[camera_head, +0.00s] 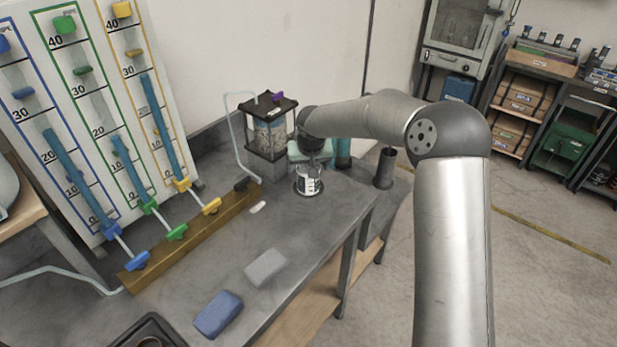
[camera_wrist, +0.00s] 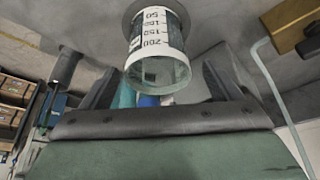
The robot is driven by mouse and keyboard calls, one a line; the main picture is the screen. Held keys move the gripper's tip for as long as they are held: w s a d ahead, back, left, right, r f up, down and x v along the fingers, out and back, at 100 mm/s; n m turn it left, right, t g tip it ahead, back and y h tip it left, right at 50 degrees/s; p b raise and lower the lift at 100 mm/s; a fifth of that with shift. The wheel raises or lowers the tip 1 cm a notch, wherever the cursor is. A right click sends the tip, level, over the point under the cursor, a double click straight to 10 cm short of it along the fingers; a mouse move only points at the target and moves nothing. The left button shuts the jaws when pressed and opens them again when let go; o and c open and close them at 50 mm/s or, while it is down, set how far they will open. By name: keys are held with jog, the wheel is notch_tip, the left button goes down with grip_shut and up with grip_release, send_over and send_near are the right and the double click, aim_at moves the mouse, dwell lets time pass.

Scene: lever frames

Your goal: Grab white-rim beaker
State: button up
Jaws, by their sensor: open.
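The beaker (camera_head: 308,184) is clear with printed white markings and stands on the grey bench near its right edge. In the wrist view the beaker (camera_wrist: 158,45) is at top centre, with a white band and graduation numbers around it. My gripper (camera_wrist: 160,80) is open there, one dark finger on each side of the lower part of the beaker's image. I cannot tell whether either finger touches the glass. In the head view my gripper (camera_head: 310,152) is at the far side of the beaker, and its fingers are mostly hidden.
A black-framed container (camera_head: 268,130) stands behind the beaker, with a bent glass tube (camera_head: 234,130) beside it. A dark cylinder (camera_head: 385,168) stands to the right. A wooden bar (camera_head: 195,235) with colored valves lies left. A blue block (camera_head: 218,313) and grey block (camera_head: 265,267) lie in front.

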jog(key=x, duration=0.2)
jog(key=p+x, duration=0.1)
jog(key=x, duration=0.1)
jog(key=shift+w, duration=0.25)
jog(key=shift+r, duration=0.1)
jog(key=c, duration=1.2)
